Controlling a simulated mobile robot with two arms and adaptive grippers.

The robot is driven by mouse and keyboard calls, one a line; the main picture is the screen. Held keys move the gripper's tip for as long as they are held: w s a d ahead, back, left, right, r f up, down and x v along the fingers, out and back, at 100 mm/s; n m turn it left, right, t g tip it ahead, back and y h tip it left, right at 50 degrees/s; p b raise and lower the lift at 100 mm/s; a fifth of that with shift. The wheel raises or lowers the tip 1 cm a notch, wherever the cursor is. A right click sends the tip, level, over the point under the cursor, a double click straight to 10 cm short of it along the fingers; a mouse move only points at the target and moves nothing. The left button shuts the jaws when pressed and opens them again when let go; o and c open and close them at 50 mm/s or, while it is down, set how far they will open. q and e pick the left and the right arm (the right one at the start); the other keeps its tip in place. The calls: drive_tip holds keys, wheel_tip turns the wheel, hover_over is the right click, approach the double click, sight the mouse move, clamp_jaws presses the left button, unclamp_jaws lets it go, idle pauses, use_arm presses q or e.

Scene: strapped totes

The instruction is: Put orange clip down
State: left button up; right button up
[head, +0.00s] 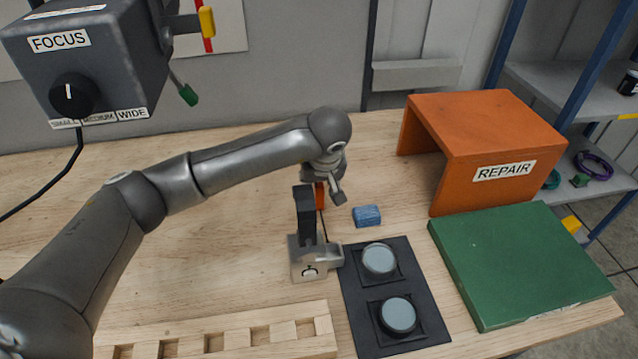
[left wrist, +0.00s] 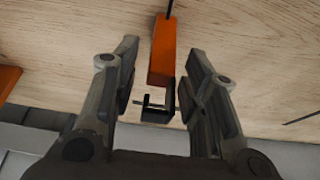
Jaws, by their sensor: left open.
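The orange clip (left wrist: 162,55) shows between the fingers of my left gripper (left wrist: 160,72) in the left wrist view. It has an orange body and a black hooked end. The fingers are spread, with a clear gap on the clip's left and a narrower one on its right. In the head view my left gripper (head: 328,186) is above the bench, behind a black upright on a grey block (head: 308,262). Only a small orange strip of the clip (head: 320,195) shows there. Whether the clip touches the bench I cannot tell. My right gripper is not in view.
A blue block (head: 367,216) lies just right of the gripper. A black panel with two round buttons (head: 395,285), a green slab (head: 515,262) and an orange REPAIR box (head: 490,130) are to the right. A slotted wooden rail (head: 230,338) lies in front. The bench's left middle is clear.

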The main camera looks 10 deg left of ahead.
use_arm(q)
drive_tip(key=shift+r, duration=0.4)
drive_tip(key=b+v, duration=0.2)
drive_tip(key=v, duration=0.9)
drive_tip(key=shift+s+r, duration=0.2)
drive_tip(key=shift+s, duration=0.05)
drive_tip(key=shift+f, duration=0.1)
